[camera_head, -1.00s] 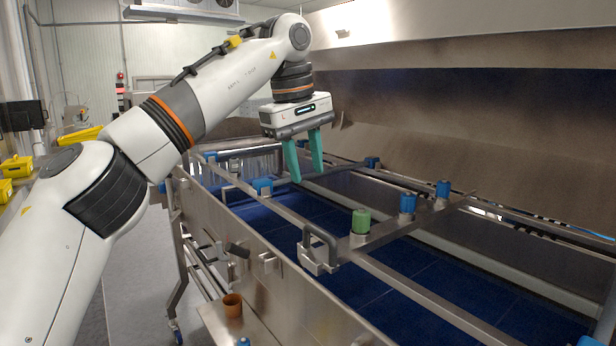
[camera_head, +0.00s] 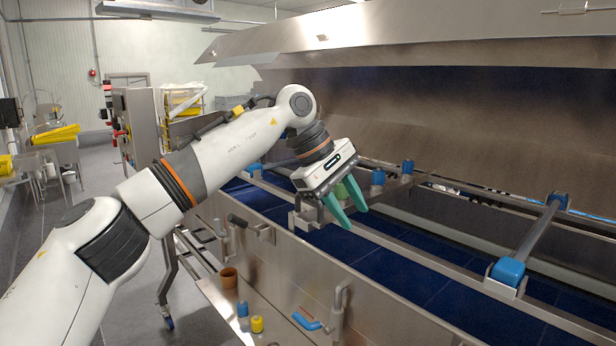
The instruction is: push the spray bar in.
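The spray bar (camera_head: 398,184) is a steel bar lying across the conveyor's rails. It carries blue caps (camera_head: 378,178) and a green cap (camera_head: 350,187), which shows partly behind my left gripper. Its near end and bracket (camera_head: 304,217) lie beside my gripper at the near rail, and the handle there is largely hidden. My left gripper (camera_head: 356,219) has teal fingers, apart and empty, tilted down to the right over the near rail, in front of the bar in the picture. Whether they touch the bar I cannot tell. My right gripper is not in view.
A cross bar with blue end blocks (camera_head: 508,271) spans the rails at right. The blue belt (camera_head: 400,270) lies below. On the near side are a brown cup (camera_head: 229,277), a yellow-capped item (camera_head: 257,324) and a blue-handled pipe (camera_head: 307,321). A raised steel hood (camera_head: 440,50) hangs above.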

